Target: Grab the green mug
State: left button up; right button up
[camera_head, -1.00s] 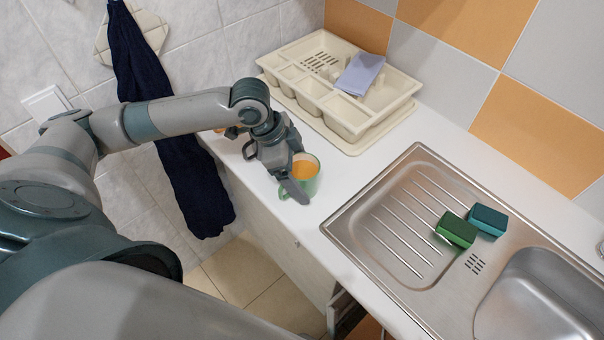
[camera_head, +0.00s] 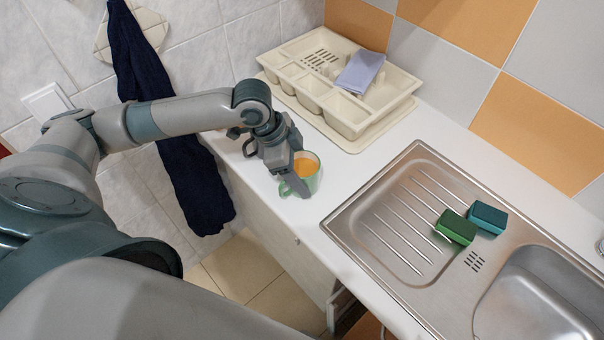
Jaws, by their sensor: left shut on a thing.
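The green mug (camera_head: 313,181) stands on the white counter, left of the sink. Its inside looks orange, and its handle side faces the front left. My left gripper (camera_head: 291,184) is at the mug's left side, shut on the mug near its handle. The gripper hides part of the mug's left wall and handle. My right gripper is not in view.
A cream dish rack (camera_head: 345,112) with a folded bluish cloth (camera_head: 360,72) stands behind the mug. A steel sink (camera_head: 405,215) with green (camera_head: 456,227) and teal (camera_head: 487,218) sponges lies to the right. A dark towel (camera_head: 150,80) hangs on the left wall.

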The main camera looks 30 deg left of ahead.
pick_arm(q)
jog(key=shift+r, duration=0.1)
jog(key=shift+w+r+b, duration=0.1)
jog(key=shift+r+b, duration=0.3)
jog(key=shift+r, duration=0.35)
notch_tip(320, 180, up, 2)
jog(key=shift+r+b, duration=0.25)
jog(key=shift+b, duration=0.2)
jog(key=s+d+r+p, duration=0.4)
jog(key=s+r+p, duration=0.3)
jog(key=s+p, duration=0.4)
